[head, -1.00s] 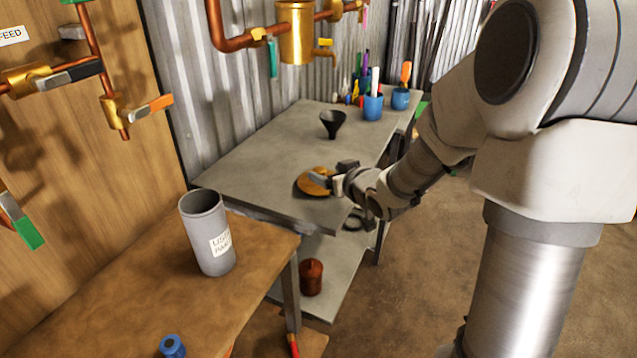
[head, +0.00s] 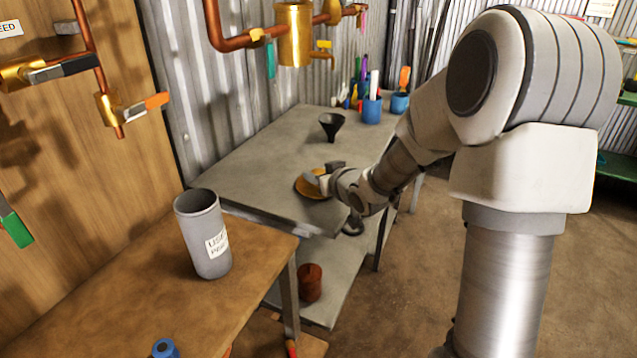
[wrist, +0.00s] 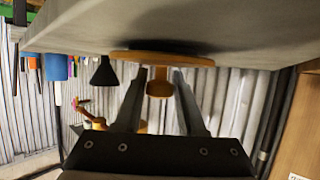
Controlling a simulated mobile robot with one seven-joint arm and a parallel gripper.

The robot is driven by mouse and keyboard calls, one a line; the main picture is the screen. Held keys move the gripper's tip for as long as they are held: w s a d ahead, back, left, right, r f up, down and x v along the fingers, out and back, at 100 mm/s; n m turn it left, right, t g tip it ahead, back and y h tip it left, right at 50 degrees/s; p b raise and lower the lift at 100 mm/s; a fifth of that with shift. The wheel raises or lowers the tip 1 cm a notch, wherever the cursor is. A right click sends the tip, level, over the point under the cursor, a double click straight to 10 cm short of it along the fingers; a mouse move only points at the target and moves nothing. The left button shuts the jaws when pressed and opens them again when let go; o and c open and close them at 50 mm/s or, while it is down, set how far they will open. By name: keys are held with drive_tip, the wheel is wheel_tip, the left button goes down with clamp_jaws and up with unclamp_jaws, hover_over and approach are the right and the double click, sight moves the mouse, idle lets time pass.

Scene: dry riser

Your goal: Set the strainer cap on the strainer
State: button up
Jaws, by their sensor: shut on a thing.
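The strainer cap, a brass-coloured disc (head: 306,190) with a knob, is at the near part of the grey bench. In the wrist view, which looks upside down, the cap (wrist: 190,61) lies flat with its knob (wrist: 159,88) between my fingers. My gripper (head: 321,179) is shut on the cap's knob; its two fingers also show in the wrist view (wrist: 160,80). A dark shadow lies against the cap's underside; I cannot tell whether it touches the bench. The likely strainer, a brass cylinder (head: 294,38) on the copper pipe, hangs at the back wall above the bench.
A black funnel (head: 332,125) stands on the grey bench (head: 255,172) behind the cap. Blue cups (head: 371,110) of tools stand at the far end. A grey bin (head: 206,240) stands on the wooden table. A reddish can (head: 309,283) is on the lower shelf.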

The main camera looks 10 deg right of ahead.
sight(319, 170)
clamp_jaws()
drive_tip(key=shift+r, duration=0.2)
drive_tip(key=shift+r, duration=0.25)
wheel_tip(319, 170, up, 4)
drive_tip(key=shift+f+p, duration=0.1)
drive_tip(key=shift+p, duration=1.15)
drive_tip(key=s+d+r+p, duration=0.1)
drive_tip(key=d+r+p, duration=0.5)
drive_tip(key=d, duration=0.5)
drive_tip(key=shift+s+d+r, duration=0.15)
drive_tip(key=shift+d+r, duration=0.05)
drive_tip(key=shift+d, duration=0.15)
drive_tip(key=shift+a, duration=0.1)
